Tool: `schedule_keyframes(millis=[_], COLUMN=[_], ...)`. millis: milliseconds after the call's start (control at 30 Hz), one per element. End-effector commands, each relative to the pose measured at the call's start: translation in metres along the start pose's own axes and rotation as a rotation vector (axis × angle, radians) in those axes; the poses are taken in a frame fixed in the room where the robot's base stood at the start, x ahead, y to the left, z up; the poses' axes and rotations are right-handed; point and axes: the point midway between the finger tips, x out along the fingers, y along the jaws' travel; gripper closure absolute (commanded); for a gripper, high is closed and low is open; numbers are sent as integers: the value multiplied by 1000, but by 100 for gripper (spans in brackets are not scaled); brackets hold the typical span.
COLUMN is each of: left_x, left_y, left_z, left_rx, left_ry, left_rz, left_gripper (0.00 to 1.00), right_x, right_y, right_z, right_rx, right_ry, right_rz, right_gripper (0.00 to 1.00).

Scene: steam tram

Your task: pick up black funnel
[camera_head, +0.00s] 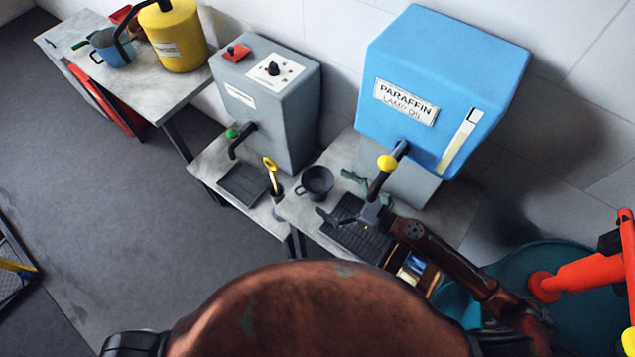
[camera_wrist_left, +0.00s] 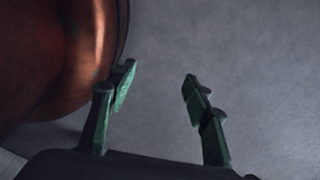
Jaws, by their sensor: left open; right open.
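The black funnel (camera_head: 316,181) stands on the grey worktop in the head view, its dark round mouth facing up. My right gripper (camera_head: 336,196) reaches in from the lower right, open, its two fingers spread apart. The funnel lies just beyond its fingertips, to the upper left; I cannot tell whether they touch. My left gripper (camera_wrist_left: 160,76) shows in the left wrist view, open and empty, with green-faced fingers over grey floor. It does not show in the head view.
A blue paraffin tank (camera_head: 440,85) with a yellow-knobbed tap overhangs the worktop behind my right gripper. A grey dispenser (camera_head: 268,105) stands left of it. A yellow-handled tool (camera_head: 271,173) stands upright left of the funnel. Open floor (camera_head: 110,220) lies at left.

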Motion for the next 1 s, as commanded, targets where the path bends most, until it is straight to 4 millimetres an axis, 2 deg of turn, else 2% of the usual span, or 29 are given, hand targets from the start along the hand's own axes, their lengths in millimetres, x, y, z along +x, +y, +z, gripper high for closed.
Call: schedule_keyframes(millis=[133, 400, 667, 1000], left_x=[-5, -12, -12, -12], left_y=[-1, 0, 0, 0], left_z=[-6, 5, 7, 6], left_rx=[1, -1, -1, -1], left_ry=[8, -6, -9, -9], left_rz=[-1, 0, 0, 0], left_gripper=[55, 55, 55, 55], right_x=[18, 51, 54, 53], right_y=[-1, -2, -2, -3], right_z=[3, 2, 1, 1], right_rx=[-4, -3, -3, -3], right_ry=[0, 1, 1, 1], right_rz=[4, 0, -1, -2], right_gripper=[0, 0, 0, 22])
